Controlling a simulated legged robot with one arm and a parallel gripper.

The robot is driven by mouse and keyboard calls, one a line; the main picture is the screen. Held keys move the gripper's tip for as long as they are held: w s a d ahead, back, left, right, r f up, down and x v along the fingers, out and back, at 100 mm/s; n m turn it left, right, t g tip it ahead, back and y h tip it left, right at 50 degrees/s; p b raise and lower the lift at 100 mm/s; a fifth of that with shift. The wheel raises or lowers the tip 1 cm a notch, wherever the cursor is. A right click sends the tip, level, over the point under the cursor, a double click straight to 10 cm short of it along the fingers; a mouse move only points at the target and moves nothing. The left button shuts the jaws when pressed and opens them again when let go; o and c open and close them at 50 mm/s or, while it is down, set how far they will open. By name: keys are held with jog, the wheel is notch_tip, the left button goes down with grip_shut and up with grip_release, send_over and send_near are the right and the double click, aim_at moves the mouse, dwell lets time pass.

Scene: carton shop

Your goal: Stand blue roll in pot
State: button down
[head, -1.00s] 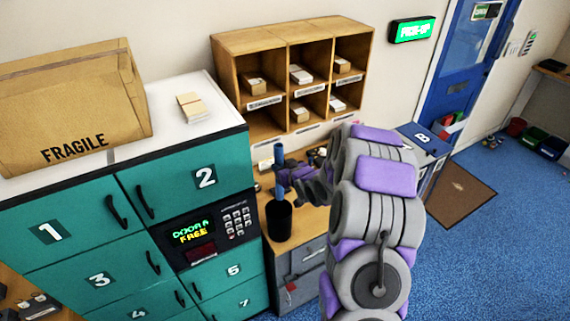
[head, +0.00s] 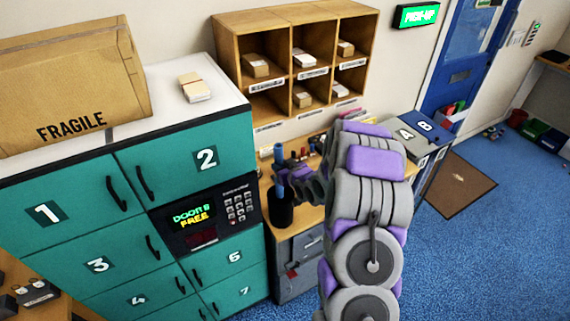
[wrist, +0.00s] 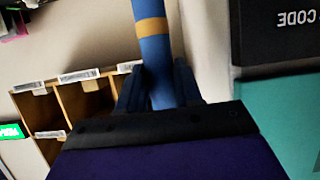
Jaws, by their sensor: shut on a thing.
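The blue roll (head: 278,154) stands upright in the head view, its lower part at the mouth of the black pot (head: 281,210). My gripper (head: 288,180) is shut on the blue roll, reaching it from the right just above the pot. In the wrist view the blue roll (wrist: 154,50), with a tan band, runs up between the two dark fingers of my gripper (wrist: 160,88). The pot does not show in the wrist view. How deep the roll's lower end sits is hidden by the pot and my gripper.
Teal lockers (head: 60,214) with a keypad panel (head: 208,214) stand close left of the pot. A wooden pigeonhole shelf (head: 290,20) is behind the wooden counter (head: 309,216). Small items lie on the counter behind my arm. Blue floor (head: 490,260) is open at right.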

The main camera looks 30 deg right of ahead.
notch_tip(320, 180, down, 6)
jog(key=b, duration=0.2)
jog(key=shift+a+b, duration=0.2)
jog(key=shift+b, duration=0.15)
jog(key=shift+d, duration=0.1)
